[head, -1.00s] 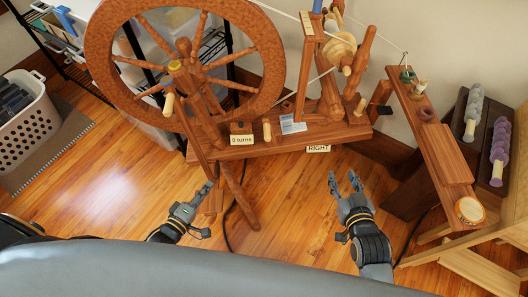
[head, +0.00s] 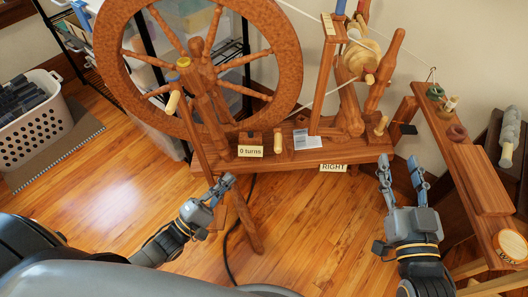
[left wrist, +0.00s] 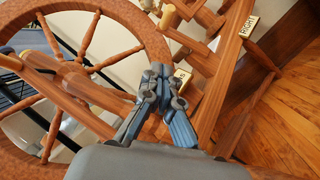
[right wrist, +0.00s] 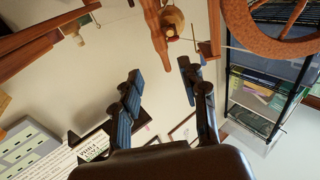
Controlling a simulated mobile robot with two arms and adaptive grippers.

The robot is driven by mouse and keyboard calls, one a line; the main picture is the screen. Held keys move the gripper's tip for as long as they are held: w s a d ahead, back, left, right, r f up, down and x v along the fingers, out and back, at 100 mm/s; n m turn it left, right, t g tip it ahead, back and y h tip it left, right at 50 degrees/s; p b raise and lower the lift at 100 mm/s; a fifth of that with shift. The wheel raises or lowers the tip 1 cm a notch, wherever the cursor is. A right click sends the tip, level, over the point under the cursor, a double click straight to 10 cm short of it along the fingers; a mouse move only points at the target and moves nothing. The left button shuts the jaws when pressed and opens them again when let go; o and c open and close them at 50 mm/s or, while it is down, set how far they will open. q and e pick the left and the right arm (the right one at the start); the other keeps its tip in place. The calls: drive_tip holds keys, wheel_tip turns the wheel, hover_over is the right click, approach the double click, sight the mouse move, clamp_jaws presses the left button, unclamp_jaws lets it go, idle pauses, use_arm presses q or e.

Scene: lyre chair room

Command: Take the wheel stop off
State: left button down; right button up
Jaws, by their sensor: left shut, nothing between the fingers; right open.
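The spinning wheel stands ahead, its large brown wheel (head: 103,60) at the upper left above a wooden bench (head: 350,150). A small dark block with a knob (head: 249,138) sits on the bench under the wheel's rim, behind the "0 turns" label (head: 250,151). A pale peg (head: 278,142) stands to its right. I cannot tell for certain which part is the wheel stop. My left gripper (head: 226,182) is shut and empty, in front of and below the bench's left part; it also shows in the left wrist view (left wrist: 160,72). My right gripper (head: 399,165) is open and empty, near the bench's right end.
A "RIGHT" label (head: 333,168) hangs on the bench front. A laundry basket (head: 32,125) is at the far left.

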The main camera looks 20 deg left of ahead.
use_arm(q)
drive_tip(key=s+d+b+x, duration=0.1)
drive_tip(key=d+b+x, duration=0.1)
drive_tip(key=x, duration=1)
drive_tip(key=shift+d+r, duration=0.3)
drive_tip(key=shift+r, duration=0.15)
use_arm(e)
wheel_tip(320, 180, up, 8)
drive_tip(key=s+t+y, duration=0.1)
drive_tip(key=s+t, duration=0.1)
drive_tip(key=t, duration=0.3)
drive_tip(key=shift+s+a+y, duration=0.15)
drive_tip(key=shift+a+y, duration=0.15)
